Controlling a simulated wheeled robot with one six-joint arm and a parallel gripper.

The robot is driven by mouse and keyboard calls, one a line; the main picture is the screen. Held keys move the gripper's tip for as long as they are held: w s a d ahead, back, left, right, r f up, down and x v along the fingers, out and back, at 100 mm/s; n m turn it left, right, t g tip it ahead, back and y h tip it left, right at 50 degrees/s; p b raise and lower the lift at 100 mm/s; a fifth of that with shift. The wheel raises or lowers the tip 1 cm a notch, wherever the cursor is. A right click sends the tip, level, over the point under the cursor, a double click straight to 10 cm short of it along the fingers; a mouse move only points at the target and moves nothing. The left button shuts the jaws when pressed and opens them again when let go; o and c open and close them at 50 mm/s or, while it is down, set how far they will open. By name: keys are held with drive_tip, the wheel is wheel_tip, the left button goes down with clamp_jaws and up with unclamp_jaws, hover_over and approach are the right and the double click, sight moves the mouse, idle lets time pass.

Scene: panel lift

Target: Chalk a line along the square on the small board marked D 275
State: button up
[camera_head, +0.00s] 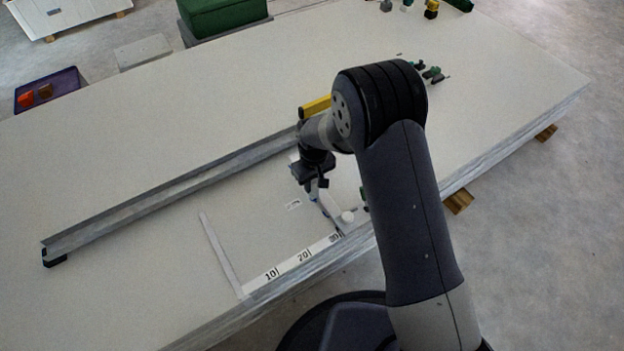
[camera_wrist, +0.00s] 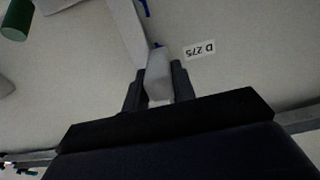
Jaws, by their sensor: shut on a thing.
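My gripper (camera_head: 315,186) is low over the board (camera_head: 240,225) on the near side of the panel. In the wrist view my gripper (camera_wrist: 158,88) is shut on a pale grey block, the chalk piece (camera_wrist: 159,72), with a little blue at its far end. The label D 275 (camera_wrist: 199,49) is on the board just right of the fingers; it also shows in the head view (camera_head: 293,204). The pale arm of the square (camera_wrist: 122,25) runs up and left from the fingertips. A short blue mark (camera_wrist: 145,8) shows beside its edge. Whether the chalk touches the board is unclear.
A long metal rail (camera_head: 170,195) lies behind the board. A scale strip (camera_head: 290,262) runs along the near edge, and a narrow white strip (camera_head: 220,255) lies left. A green cylinder (camera_wrist: 17,18) is near the square. A yellow bar (camera_head: 316,106) is behind my arm.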

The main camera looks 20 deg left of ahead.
drive_tip(key=shift+s+d, duration=0.55)
drive_tip(key=shift+d, duration=0.1)
drive_tip(key=shift+s+d, duration=0.6)
drive_tip(key=shift+d, duration=0.1)
drive_tip(key=shift+d, duration=0.1)
drive_tip(key=shift+s+d+r, duration=0.1)
drive_tip(key=shift+s+d, duration=1.2)
drive_tip(key=shift+d, duration=0.15)
wheel_tip(320, 180, up, 7)
drive_tip(key=p, duration=0.5)
